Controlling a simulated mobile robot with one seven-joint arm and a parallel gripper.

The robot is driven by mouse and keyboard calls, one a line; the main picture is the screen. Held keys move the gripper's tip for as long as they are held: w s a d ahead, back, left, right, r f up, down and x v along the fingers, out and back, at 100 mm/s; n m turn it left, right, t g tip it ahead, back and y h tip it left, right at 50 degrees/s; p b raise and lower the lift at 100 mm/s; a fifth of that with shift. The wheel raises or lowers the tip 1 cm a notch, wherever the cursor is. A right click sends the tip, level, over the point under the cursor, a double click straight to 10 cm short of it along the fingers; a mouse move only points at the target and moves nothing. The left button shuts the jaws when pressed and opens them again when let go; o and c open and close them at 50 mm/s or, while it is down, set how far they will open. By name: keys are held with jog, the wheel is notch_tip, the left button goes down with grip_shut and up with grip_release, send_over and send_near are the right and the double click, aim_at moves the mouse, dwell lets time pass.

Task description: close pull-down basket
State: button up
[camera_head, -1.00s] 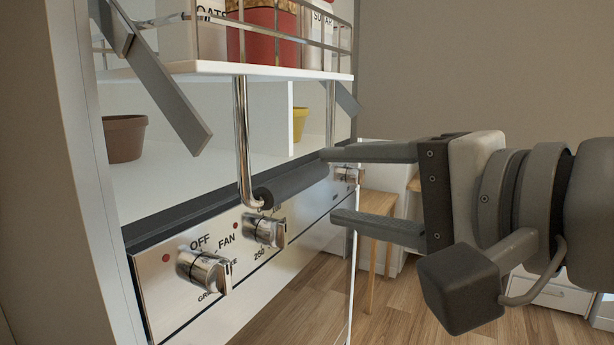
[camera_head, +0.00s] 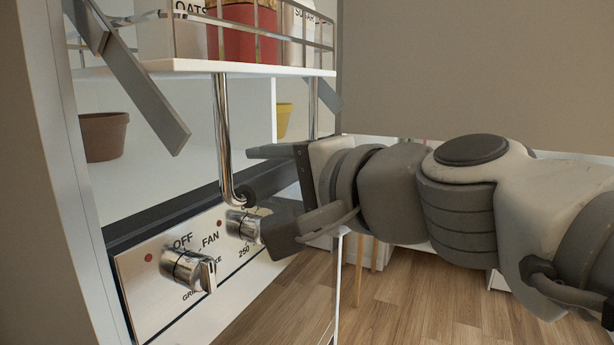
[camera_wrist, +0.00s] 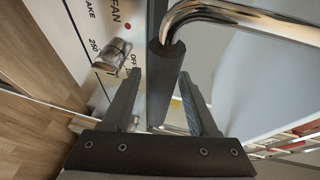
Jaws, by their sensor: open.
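The pull-down basket (camera_head: 240,68) is a white shelf with a wire rail, holding oats, a red container and sugar, at the upper left of the head view. Its chrome handle (camera_head: 222,130) hangs below it and ends in a dark grip bar, mostly hidden behind my gripper in the head view. In the wrist view the dark grip bar (camera_wrist: 163,85) lies between the two fingers. My gripper (camera_wrist: 160,95) is open around the bar, one finger on each side. Whether a finger touches the bar I cannot tell.
A steel control panel (camera_head: 135,290) with knobs (camera_head: 188,268) sits below the handle, close to my gripper. Grey basket arms (camera_head: 140,95) slant at the left. A brown pot (camera_head: 103,137) and a yellow pot (camera_head: 283,118) stand behind. The wooden floor (camera_head: 420,300) at right looks clear.

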jog(key=shift+w+a+f, duration=0.1)
jog(key=shift+w+a, duration=0.3)
jog(key=shift+a, duration=0.05)
grip_shut()
dwell(1.3)
